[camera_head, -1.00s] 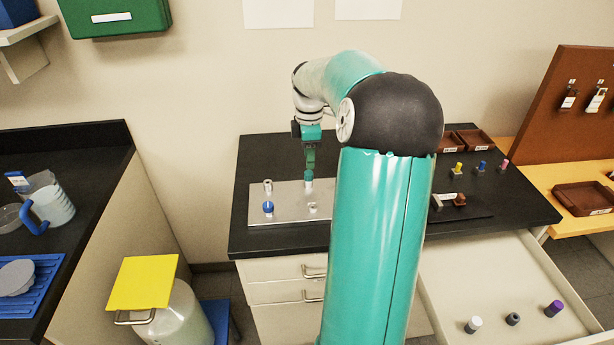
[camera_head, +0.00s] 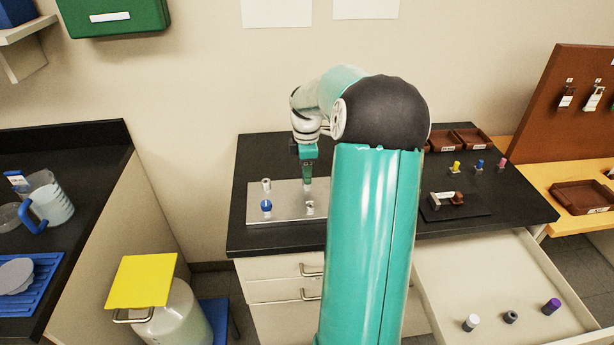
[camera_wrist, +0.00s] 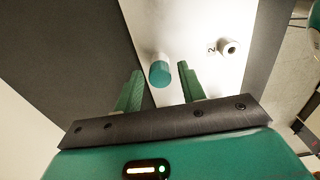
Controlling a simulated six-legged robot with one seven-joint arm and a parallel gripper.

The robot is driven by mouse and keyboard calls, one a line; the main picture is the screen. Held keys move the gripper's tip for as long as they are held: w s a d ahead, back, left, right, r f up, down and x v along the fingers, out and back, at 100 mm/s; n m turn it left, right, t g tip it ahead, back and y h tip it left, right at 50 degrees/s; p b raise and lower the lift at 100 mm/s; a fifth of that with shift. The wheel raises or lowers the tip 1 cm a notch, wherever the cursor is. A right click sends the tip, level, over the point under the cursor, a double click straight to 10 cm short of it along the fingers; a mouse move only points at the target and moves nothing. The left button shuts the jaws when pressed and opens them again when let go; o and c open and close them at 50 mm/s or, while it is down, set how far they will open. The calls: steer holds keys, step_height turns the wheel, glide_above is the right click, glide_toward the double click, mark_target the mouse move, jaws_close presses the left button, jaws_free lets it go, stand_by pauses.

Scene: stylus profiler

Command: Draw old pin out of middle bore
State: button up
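My gripper (camera_head: 307,183) points down over the back of the light metal plate (camera_head: 284,212) on the black bench. In the wrist view my gripper (camera_wrist: 160,69) is open, with two green fingers apart. A teal-topped pin (camera_wrist: 160,74) stands between the fingertips, with visible gaps on both sides. Its lower part meets a white area of the plate (camera_wrist: 172,20). A white collar with a dark hole (camera_wrist: 229,47) sits to its right, by a printed "2". In the head view the pin is mostly hidden by the gripper.
On the plate stand a blue-topped piece (camera_head: 266,206), a grey-white piece (camera_head: 266,185) and a white collar (camera_head: 310,207). An open drawer (camera_head: 500,285) below holds several small pieces.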

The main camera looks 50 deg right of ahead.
jaws_close()
steer(key=shift+r, duration=0.7)
stand_by(0.6)
steer(key=shift+r, duration=2.15)
steer(key=shift+r, duration=0.1)
steer(key=shift+r, duration=2.4)
